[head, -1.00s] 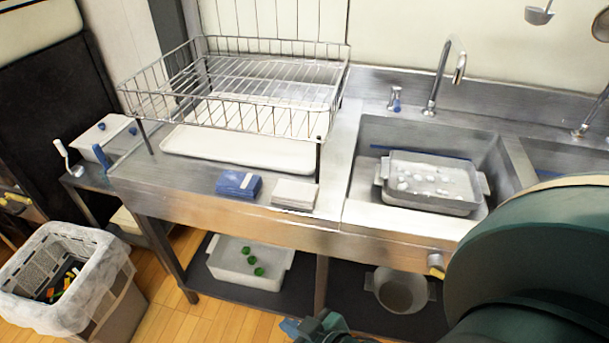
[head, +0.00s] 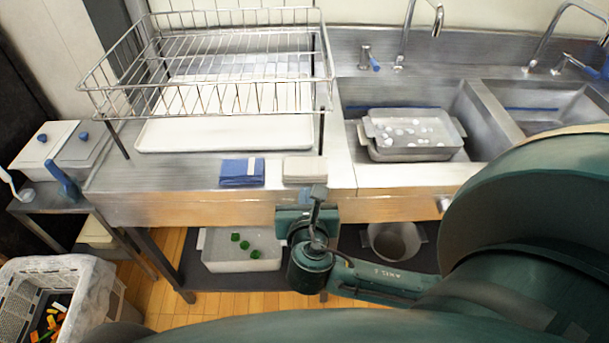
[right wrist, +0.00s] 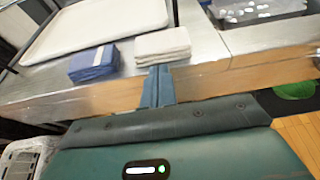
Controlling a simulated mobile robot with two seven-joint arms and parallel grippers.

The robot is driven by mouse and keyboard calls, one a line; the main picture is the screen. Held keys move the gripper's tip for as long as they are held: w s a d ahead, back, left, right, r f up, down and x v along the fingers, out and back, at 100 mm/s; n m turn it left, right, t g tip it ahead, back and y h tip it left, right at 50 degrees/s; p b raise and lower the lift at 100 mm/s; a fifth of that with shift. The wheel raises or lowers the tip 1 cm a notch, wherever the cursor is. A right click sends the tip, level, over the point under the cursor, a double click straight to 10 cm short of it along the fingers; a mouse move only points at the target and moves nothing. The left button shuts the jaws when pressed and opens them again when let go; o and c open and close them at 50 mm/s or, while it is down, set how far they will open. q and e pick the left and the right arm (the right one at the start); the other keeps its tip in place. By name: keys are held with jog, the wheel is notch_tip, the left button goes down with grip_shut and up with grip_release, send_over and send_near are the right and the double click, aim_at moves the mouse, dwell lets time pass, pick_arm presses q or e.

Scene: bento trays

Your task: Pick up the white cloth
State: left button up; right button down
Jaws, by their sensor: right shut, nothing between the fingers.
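The white cloth (head: 304,169) lies folded in a small stack on the steel counter near its front edge, just right of a folded blue cloth (head: 242,172). It also shows in the right wrist view (right wrist: 163,45). My right gripper (head: 317,196) is just in front of the counter edge, on the near side of the white cloth, apart from it. In the right wrist view its fingers (right wrist: 158,84) are together and empty, pointing toward the cloth. My left gripper is not seen.
A wire dish rack (head: 215,95) stands over a white tray (head: 228,136) behind the cloths. A sink with grey trays (head: 412,152) is to the right. A grey bin with green items (head: 243,266) and a pot (head: 395,242) sit on the lower shelf.

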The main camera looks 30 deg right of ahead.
aim_at(304, 159)
jog(key=w+d, duration=0.2)
jog(key=w, duration=0.1)
jog(key=w+d, duration=0.2)
jog(key=w, duration=0.1)
jog(key=w+d, duration=0.2)
jog(key=w, duration=0.1)
jog(key=shift+w+p, duration=0.2)
jog(key=shift+p, duration=0.1)
jog(key=shift+w+f, duration=0.1)
jog(key=shift+f, duration=0.55)
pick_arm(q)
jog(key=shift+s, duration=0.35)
pick_arm(e)
jog(key=shift+f, duration=0.3)
jog(key=shift+a+f, duration=0.1)
